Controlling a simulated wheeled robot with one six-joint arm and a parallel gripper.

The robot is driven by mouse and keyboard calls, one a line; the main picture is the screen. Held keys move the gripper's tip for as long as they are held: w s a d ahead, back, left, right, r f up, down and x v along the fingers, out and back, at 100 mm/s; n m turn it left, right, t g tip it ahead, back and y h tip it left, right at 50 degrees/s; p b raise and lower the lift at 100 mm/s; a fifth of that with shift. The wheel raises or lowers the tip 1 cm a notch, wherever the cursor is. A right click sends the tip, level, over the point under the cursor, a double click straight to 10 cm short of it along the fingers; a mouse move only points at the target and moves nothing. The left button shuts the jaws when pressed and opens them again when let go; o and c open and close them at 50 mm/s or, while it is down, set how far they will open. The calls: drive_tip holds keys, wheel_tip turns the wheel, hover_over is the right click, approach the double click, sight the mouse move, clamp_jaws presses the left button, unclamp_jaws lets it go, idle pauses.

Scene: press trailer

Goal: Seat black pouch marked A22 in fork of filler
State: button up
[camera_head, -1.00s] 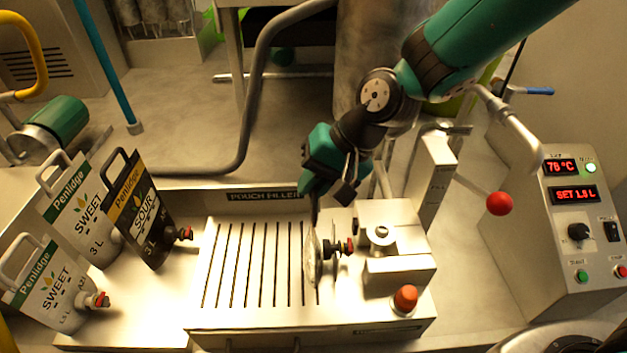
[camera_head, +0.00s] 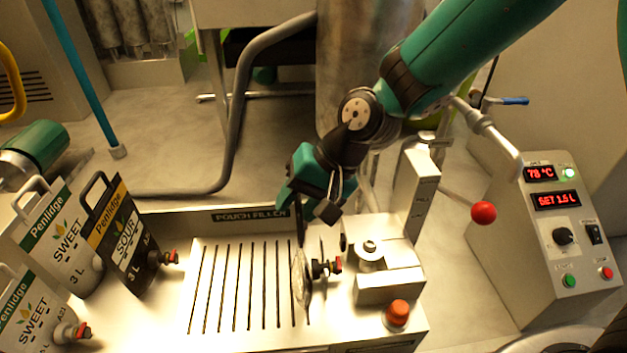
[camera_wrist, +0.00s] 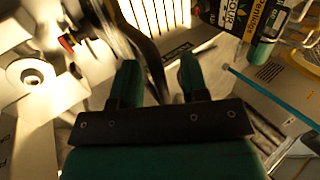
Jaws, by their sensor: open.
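A thin pouch (camera_head: 302,278) stands nearly edge-on at the filler's fork, its red-capped black spout (camera_head: 325,268) pointing right toward the filler head (camera_head: 385,268). Its printed face and mark are hidden. The red cap also shows in the wrist view (camera_wrist: 66,42). A dark, blurred band (camera_wrist: 138,45), seemingly its edge or handle, runs between my fingers in that view. My gripper (camera_wrist: 160,75) is open just above the pouch; whether it touches is unclear. A black SOUR pouch (camera_head: 120,240) stands upright at left, its small side mark unreadable; it also shows in the wrist view (camera_wrist: 232,18).
White SWEET pouches (camera_head: 65,240) stand at left. The slotted tray (camera_head: 225,285) is clear left of the fork. A red-knobbed lever (camera_head: 484,213), an orange-red button (camera_head: 397,313) and a control box (camera_head: 560,240) reading 78 °C and SET 1.5 L are at right.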

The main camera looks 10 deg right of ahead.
drive_tip(key=b+v, duration=0.1)
drive_tip(key=v, duration=1.5)
drive_tip(key=s+d+f+n+h, duration=0.1)
drive_tip(key=s+n, duration=0.2)
drive_tip(key=s, duration=0.5)
drive_tip(key=s+d+f+n+h, duration=0.1)
drive_tip(key=s+n, duration=0.3)
drive_tip(key=s, duration=0.4)
drive_tip(key=shift+d+f+n+h, duration=0.3)
drive_tip(key=shift+d+f, duration=0.05)
drive_tip(key=shift+f, duration=0.25)
drive_tip(key=shift+c, duration=0.5)
